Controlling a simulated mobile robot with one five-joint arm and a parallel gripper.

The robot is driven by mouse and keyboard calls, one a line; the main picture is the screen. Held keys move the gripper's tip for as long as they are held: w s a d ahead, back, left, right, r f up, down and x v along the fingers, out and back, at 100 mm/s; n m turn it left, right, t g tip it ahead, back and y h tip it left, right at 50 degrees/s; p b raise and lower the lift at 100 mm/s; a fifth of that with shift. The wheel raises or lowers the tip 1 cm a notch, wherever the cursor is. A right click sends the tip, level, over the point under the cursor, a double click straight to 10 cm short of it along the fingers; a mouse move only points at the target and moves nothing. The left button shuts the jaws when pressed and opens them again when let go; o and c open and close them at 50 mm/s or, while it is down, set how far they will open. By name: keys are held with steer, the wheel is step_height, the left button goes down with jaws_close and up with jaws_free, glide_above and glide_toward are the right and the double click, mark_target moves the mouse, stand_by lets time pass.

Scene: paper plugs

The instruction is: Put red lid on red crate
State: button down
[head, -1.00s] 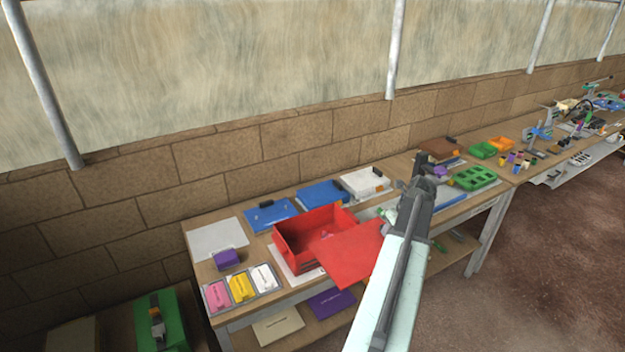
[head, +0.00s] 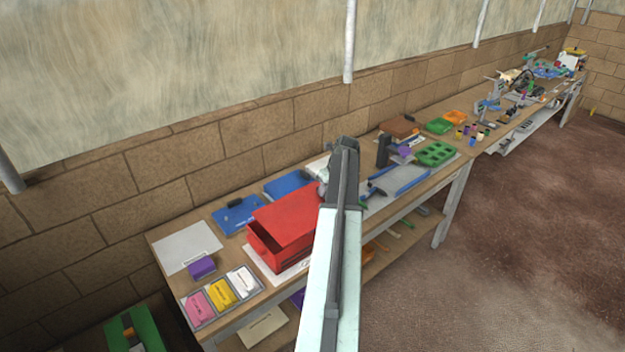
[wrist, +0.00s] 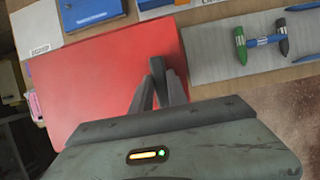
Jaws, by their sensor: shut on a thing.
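The red lid (head: 293,212) is a flat red panel over the top of the red crate (head: 263,253), which stands on the workbench. The lid covers much of the crate's opening; a dark gap shows at the crate's left end. Whether the lid touches the rim I cannot tell. My gripper (wrist: 160,68) is shut on the lid's near right edge in the wrist view, where the lid (wrist: 100,75) fills the left middle. In the head view my arm hides the gripper's fingertips and the lid's right end. The crate is hidden under the lid in the wrist view.
Blue folders (head: 238,214) lie behind the crate. A purple block (head: 202,267) and a tray of pink, yellow and white cards (head: 221,291) are to the left. A grey board (head: 400,180) with tools lies right, with a green tray (head: 436,153) beyond.

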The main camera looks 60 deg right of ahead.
mark_target(311, 188)
steer(key=w, duration=0.3)
steer(key=w+d, duration=0.1)
steer(key=w, duration=0.1)
steer(key=shift+w+d+r, duration=0.1)
steer(key=shift+w+r, duration=0.25)
steer(key=shift+r, duration=0.05)
steer(key=shift+s+f, duration=0.1)
steer(key=shift+f, duration=0.15)
step_height(311, 188, down, 8)
steer(key=b, duration=0.8)
steer(key=shift+f+b, duration=0.2)
steer(key=shift+b, duration=0.1)
steer(key=shift+f+b, duration=0.55)
steer(key=shift+f, duration=0.05)
steer(key=c, duration=1.2)
jaws_free()
